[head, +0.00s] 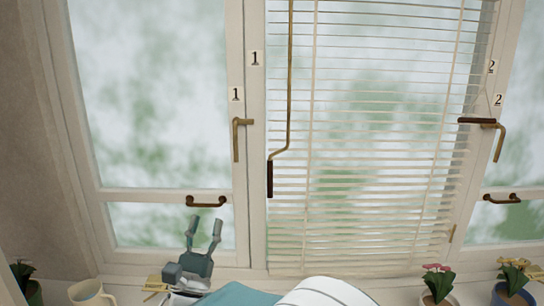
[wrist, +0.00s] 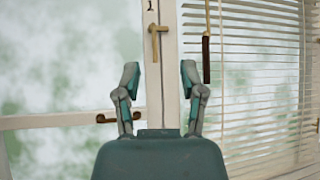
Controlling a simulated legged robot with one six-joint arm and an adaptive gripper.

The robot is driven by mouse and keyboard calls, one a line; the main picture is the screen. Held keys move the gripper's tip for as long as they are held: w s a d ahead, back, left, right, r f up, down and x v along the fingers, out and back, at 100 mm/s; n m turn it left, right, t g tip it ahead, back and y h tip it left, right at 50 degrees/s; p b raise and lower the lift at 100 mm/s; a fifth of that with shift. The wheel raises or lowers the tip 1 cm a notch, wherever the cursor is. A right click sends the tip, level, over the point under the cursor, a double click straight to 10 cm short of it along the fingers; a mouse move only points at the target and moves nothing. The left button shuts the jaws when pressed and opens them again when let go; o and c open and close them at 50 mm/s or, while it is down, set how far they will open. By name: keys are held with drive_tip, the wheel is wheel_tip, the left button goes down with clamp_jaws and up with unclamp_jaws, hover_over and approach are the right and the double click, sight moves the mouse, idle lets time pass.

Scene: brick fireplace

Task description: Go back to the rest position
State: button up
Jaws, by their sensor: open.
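My gripper (head: 205,227) points upward in front of the lower part of the left window in the head view. Its two fingers stand apart with nothing between them. In the wrist view my gripper (wrist: 159,78) is also open, and the white window post shows between its fingers. A brass window handle (wrist: 158,32) on that post shows beyond the fingertips. The same handle (head: 236,140) hangs vertically in the head view, above and to the right of my gripper. I see no contact between the gripper and any of these.
A blind (head: 375,175) hangs lowered over the middle window, with a crank rod (head: 270,178) at its left. A second brass handle (head: 498,145) is at right. Brown pulls (head: 206,202) are on the lower rails. A mug (head: 90,293) and potted flowers (head: 438,287) line the sill.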

drive_tip(key=s+d+f+m+g+h, duration=0.1)
drive_tip(key=s+d+m+g+h, duration=0.15)
drive_tip(key=d+m+g, duration=0.55)
drive_tip(key=s+d+f+m+g+h, duration=0.1)
drive_tip(key=d+f+m+g+h, duration=0.25)
drive_tip(key=d, duration=0.95)
drive_tip(key=s+d+r+m+g+h, duration=0.1)
drive_tip(key=s+d+m+g+h, duration=0.1)
drive_tip(key=d+m+g, duration=0.55)
drive_tip(key=s+d+f+m+g+y, duration=0.4)
drive_tip(key=s+d+f+m+y, duration=0.25)
drive_tip(key=s, duration=0.35)
drive_tip(key=s+a+f+m+t+y, duration=0.1)
drive_tip(key=s+a+m+t+y, duration=0.1)
drive_tip(key=s+a+m+y, duration=0.3)
drive_tip(key=a+m+y, duration=0.1)
drive_tip(key=m+y, duration=0.1)
drive_tip(key=m, duration=0.1)
drive_tip(key=shift+s+a, duration=0.15)
drive_tip(key=shift+a, duration=0.1)
